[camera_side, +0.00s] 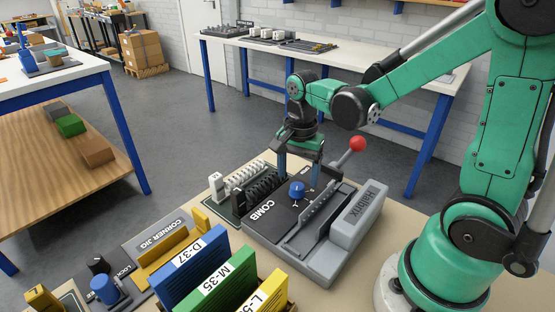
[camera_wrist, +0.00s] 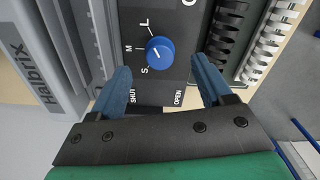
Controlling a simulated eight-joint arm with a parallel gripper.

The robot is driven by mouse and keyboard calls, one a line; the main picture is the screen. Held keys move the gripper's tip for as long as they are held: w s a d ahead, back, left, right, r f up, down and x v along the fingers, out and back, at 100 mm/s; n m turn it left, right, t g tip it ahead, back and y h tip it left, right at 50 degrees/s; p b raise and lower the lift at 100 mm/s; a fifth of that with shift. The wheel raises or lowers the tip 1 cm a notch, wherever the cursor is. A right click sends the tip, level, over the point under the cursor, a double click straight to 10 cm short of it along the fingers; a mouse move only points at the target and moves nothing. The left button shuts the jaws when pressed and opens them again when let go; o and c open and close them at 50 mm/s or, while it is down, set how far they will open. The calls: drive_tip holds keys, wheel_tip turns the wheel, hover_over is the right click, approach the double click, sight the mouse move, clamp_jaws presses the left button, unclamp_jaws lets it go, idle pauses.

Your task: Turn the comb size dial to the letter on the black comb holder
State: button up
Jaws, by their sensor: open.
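The comb size dial is a round blue knob (camera_side: 296,190) on the dark top of the grey COMB machine (camera_side: 333,246). Black combs (camera_side: 264,190) stand in a holder beside the machine and show in the wrist view (camera_wrist: 228,35); I cannot read a letter there. My gripper (camera_side: 299,181) is open and empty above the machine. Its blue fingers (camera_wrist: 160,84) are apart, either side of the dial's line, not touching it.
White combs (camera_side: 238,178) stand beside the black ones. A lever with a red ball (camera_side: 357,144) rises at the machine's back. Blue, green and yellow binders (camera_side: 232,283) stand in front, labelled D-37, M-35 and L-5, the last cut off. A corner jig (camera_side: 160,243) is at left.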

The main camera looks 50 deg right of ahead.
sight(297, 188)
drive_tip(key=shift+r, duration=1.4)
drive_tip(key=shift+s+a+r+n+t, duration=0.1)
drive_tip(key=shift+a+r+n+t, duration=0.2)
drive_tip(key=shift+n, duration=0.4)
drive_tip(key=a+r+n+t, duration=0.2)
drive_tip(key=n+t, duration=0.1)
drive_tip(key=n, duration=0.4)
drive_tip(key=s+a+r+n+t, duration=0.1)
drive_tip(key=a+n+t, duration=0.1)
drive_tip(key=n, duration=0.4)
drive_tip(key=shift+s+a+r+n+t, duration=0.3)
drive_tip(key=shift+r+n+t, duration=0.1)
drive_tip(key=shift+t, duration=0.4)
